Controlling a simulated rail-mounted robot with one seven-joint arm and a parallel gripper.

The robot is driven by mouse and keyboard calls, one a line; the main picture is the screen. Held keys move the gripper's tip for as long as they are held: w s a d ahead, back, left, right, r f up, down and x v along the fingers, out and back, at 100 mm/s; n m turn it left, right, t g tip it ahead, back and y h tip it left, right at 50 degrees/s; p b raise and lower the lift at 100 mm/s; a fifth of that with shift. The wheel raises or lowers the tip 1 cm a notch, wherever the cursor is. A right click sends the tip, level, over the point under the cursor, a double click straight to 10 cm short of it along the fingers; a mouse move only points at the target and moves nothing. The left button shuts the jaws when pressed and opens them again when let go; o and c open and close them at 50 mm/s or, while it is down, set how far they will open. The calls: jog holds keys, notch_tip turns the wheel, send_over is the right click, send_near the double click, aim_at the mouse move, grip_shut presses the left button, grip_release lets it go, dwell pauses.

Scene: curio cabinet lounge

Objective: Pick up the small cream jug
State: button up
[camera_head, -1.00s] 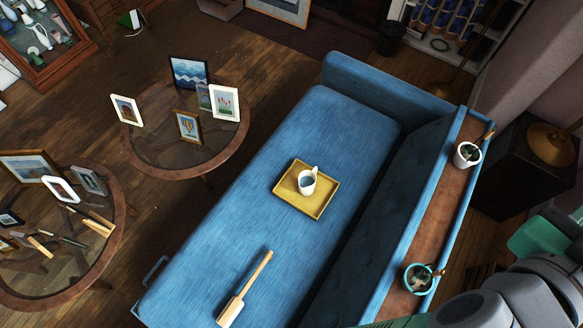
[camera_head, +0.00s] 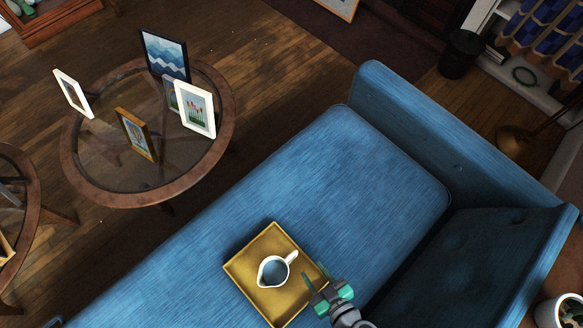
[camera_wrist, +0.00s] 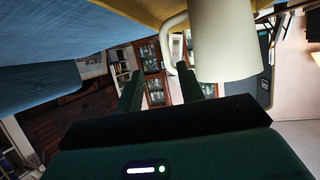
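The small cream jug (camera_head: 274,271), white with a spout and a handle, stands upright on a yellow square tray (camera_head: 244,266) on the blue sofa seat. My gripper (camera_head: 328,291) is at the tray's right side, apart from the jug in the head view. In the wrist view the jug (camera_wrist: 222,42) is close at the upper right, its handle beside the tip of the right finger. My gripper (camera_wrist: 157,78) shows two fingers spread apart with nothing held between them. Whether the handle touches a finger cannot be told.
The sofa's backrest and arm (camera_head: 430,125) rise on the right. A potted plant (camera_head: 560,312) stands at the lower right. A round glass table (camera_head: 105,190) with several picture frames is at the left. The sofa seat (camera_head: 335,175) beyond the tray is clear.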

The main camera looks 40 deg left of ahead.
aim_at(297, 254)
jog(key=shift+s+a+f, duration=0.1)
jog(key=shift+a+f, duration=0.2)
jog(key=shift+a, duration=0.25)
jog(key=shift+s+a+f, duration=0.1)
jog(key=shift+a+f, duration=0.15)
jog(key=shift+a, duration=0.3)
jog(key=shift+w+a, duration=0.2)
jog(key=b+x, duration=0.1)
jog(key=x, duration=0.4)
jog(key=shift+a+r+b, duration=0.15)
jog(key=shift+r+b, duration=0.05)
jog(key=shift+b, duration=0.2)
grip_shut()
